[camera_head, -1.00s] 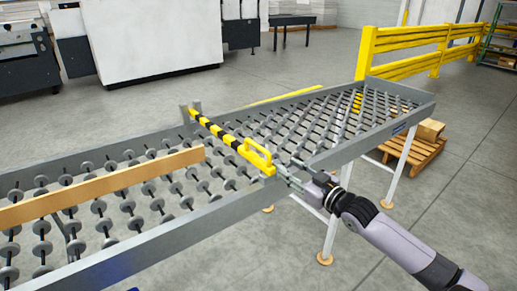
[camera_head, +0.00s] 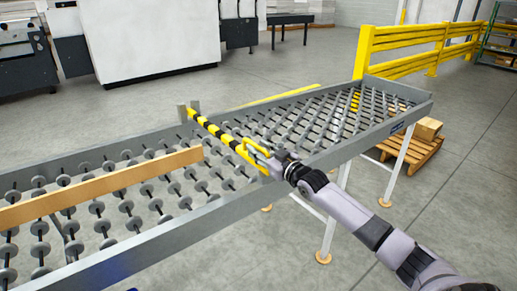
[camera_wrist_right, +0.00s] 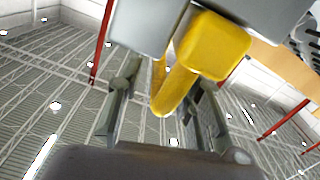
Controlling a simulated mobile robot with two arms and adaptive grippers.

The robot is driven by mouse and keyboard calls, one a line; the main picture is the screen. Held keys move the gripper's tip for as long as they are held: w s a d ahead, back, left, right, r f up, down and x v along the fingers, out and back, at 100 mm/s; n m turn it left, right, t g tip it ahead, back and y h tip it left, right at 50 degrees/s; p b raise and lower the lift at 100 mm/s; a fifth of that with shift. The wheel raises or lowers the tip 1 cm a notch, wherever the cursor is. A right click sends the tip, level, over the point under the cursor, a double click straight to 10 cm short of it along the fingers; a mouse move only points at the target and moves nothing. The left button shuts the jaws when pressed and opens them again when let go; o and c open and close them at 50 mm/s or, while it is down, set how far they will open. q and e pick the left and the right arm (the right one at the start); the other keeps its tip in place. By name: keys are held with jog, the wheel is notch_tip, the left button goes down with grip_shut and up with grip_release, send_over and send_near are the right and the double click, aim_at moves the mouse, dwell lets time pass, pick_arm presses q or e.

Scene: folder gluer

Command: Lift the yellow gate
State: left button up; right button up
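The yellow gate (camera_head: 216,129) is a black-and-yellow striped bar lying across the roller conveyor. A yellow loop handle (camera_head: 251,146) stands at its near end. My right gripper (camera_head: 266,158) is at that near end, over the conveyor's near side rail. In the right wrist view the yellow handle (camera_wrist_right: 176,92) reaches down between my two right fingers (camera_wrist_right: 168,90). The fingers stand apart on either side of it, with gaps showing. My gripper hides part of the gate's near end in the head view. My left gripper is not in view.
The grey conveyor side rail (camera_head: 180,222) runs below the gate. A wooden board (camera_head: 100,188) lies along the rollers to the left. A yellow guard rail (camera_head: 415,48) and a pallet with a box (camera_head: 428,129) stand to the right. Floor is clear at front right.

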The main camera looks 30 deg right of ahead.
jog(key=shift+w, duration=0.4)
jog(key=shift+c, duration=0.6)
grip_shut()
